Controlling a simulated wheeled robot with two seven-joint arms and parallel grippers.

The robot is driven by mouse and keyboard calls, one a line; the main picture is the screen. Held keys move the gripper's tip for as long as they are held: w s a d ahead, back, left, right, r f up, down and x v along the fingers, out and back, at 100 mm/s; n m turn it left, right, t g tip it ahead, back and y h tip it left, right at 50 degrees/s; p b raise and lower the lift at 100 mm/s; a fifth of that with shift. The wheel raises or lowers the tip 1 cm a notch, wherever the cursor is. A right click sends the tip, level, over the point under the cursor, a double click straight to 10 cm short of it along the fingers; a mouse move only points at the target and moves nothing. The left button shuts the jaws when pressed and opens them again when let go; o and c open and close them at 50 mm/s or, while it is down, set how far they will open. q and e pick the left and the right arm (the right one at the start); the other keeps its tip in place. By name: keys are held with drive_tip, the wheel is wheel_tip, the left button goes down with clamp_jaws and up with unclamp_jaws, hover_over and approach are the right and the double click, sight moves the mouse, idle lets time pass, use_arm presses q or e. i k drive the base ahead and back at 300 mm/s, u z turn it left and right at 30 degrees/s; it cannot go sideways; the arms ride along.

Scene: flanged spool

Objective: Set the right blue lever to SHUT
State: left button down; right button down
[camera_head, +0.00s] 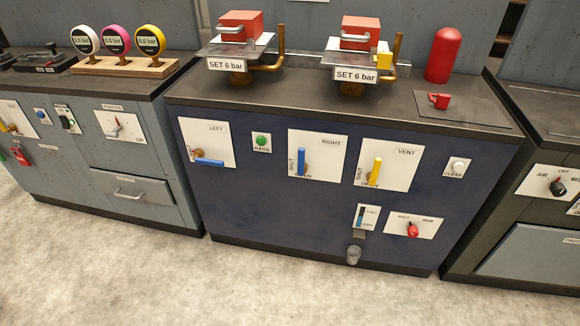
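The right blue lever (301,162) stands upright on a white plate marked RIGHT (329,152) on the front of the dark blue cabinet. SHUT is written along the plate's left side and OPEN below the lever. A second blue lever (209,162) lies nearly level on the plate marked LEFT (216,136), reaching right from a brass fitting. Neither of my grippers shows in the head view.
A yellow lever (375,171) stands upright on the VENT plate, right of the right lever. A green RAISE button (261,141) sits to its left. A red knob (412,230) and a clear cup (353,255) are lower down. The floor (240,285) in front is clear.

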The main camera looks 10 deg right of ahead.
sight(302, 168)
drive_tip(key=z, duration=0.95)
drive_tip(key=i, duration=0.55)
drive_tip(key=u, duration=0.45)
